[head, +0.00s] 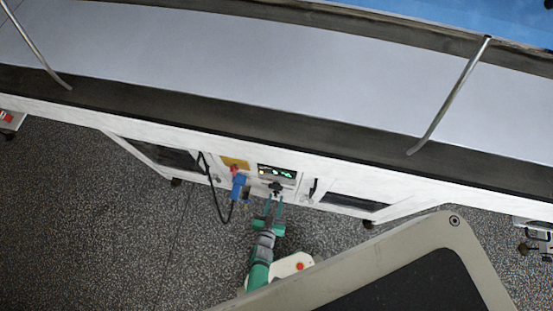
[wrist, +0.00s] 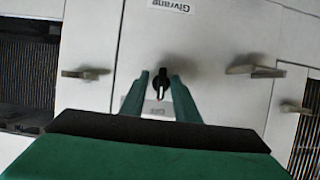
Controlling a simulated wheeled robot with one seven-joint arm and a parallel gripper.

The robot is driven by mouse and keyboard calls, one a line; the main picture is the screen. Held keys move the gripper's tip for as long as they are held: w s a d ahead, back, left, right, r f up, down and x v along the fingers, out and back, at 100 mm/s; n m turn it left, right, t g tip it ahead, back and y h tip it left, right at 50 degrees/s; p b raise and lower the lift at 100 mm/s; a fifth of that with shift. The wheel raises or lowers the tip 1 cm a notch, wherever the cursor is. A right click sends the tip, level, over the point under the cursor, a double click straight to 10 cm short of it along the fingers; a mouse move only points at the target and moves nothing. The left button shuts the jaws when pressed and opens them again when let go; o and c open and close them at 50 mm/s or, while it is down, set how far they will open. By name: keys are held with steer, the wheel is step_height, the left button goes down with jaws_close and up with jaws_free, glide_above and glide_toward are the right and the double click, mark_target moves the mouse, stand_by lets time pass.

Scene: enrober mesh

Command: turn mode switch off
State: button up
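The mode switch (wrist: 161,81) is a small black rotary knob with a pale pointer line, on the white front panel of the machine. In the head view the dark knob (head: 275,188) shows just below a lit display. My gripper (wrist: 160,76) is open, with one green finger on each side of the knob. A small gap shows between the knob and each finger, and I see no contact. In the head view my gripper (head: 274,200) reaches up to the panel from below.
The lit display (head: 277,172) is above the knob. A yellow plate with a red knob (head: 235,166) and a blue connector (head: 238,186) with a black cable hang to the left. Handles (wrist: 84,73) (wrist: 254,68) stick out on both sides. A white belt (head: 250,65) runs above.

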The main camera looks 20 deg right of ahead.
steer(key=shift+w+r, duration=0.2)
steer(key=shift+w, duration=0.1)
steer(key=v, duration=1)
steer(key=shift+s+a+r, duration=0.15)
steer(key=shift+s+a, duration=0.05)
steer(key=shift+s, duration=0.1)
stand_by(0.4)
steer(key=s+a+r+n+t+y, duration=0.2)
steer(key=r+n+y, duration=0.1)
steer(key=r, duration=1.5)
steer(key=s+a+r+n+t+y, duration=0.2)
steer(key=s+r+n+y, duration=0.1)
steer(key=r, duration=1.6)
steer(key=shift+r+n+y, duration=0.15)
steer(key=shift+n+y, duration=0.25)
steer(key=shift+y, duration=0.3)
